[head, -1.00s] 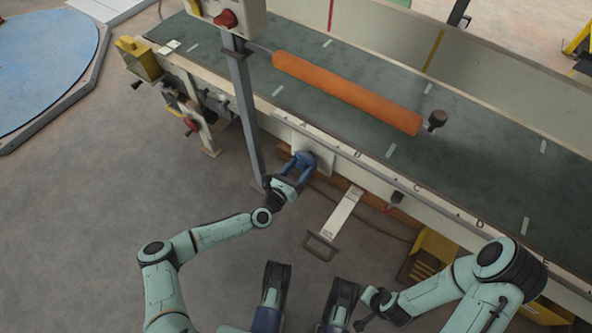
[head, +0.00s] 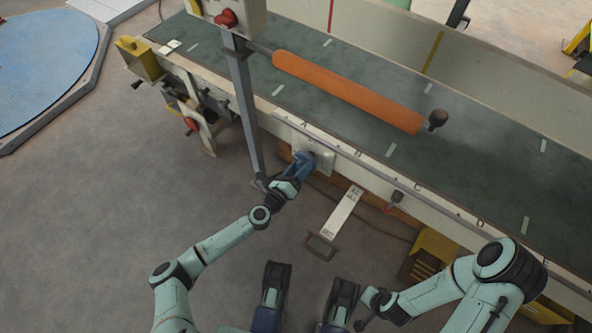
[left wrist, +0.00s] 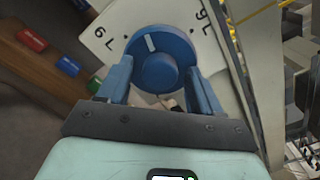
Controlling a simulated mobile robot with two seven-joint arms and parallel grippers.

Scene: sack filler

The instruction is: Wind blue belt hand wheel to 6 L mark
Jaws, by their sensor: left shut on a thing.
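The blue hand wheel (left wrist: 163,62) sits on a white plate on the machine's side and carries a short white pointer line. In the left wrist view the plate (left wrist: 181,13) reads "6 L" to the left of the wheel and "9 L" to the right. The pointer is at the upper left of the wheel, between the two marks. My left gripper (left wrist: 160,85) has its blue fingers on either side of the wheel, shut on it. The gripper also shows in the head view (head: 301,165), where it mostly hides the wheel.
A grey post (head: 246,110) stands just left of my left gripper. A pedal with a handle (head: 340,214) sticks out below the wheel, and a yellow step (head: 432,255) is to the right. The conveyor (head: 460,130) runs above.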

